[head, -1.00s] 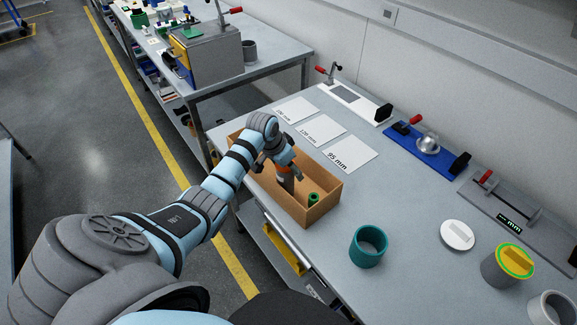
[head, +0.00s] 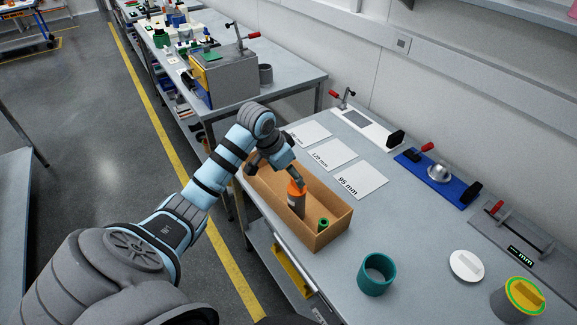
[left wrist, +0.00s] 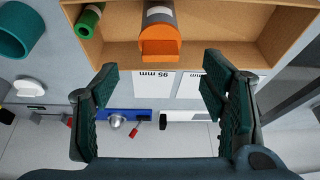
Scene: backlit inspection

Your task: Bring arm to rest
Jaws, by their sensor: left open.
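My left arm reaches in from the left in the head view. Its gripper (head: 288,170) is above the wooden box (head: 333,231), close to a grey bottle with an orange top (head: 297,201). A green roll-like part (head: 323,223) is also in the box. My right gripper is not in view.
The box is at the grey table's left edge. Size-labelled white sheets (head: 361,181), a teal ring (head: 376,275), a blue fixture (head: 437,177) and a white round part (head: 467,265) are on the table. A second bench (head: 290,73) stands behind. The table's middle is clear.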

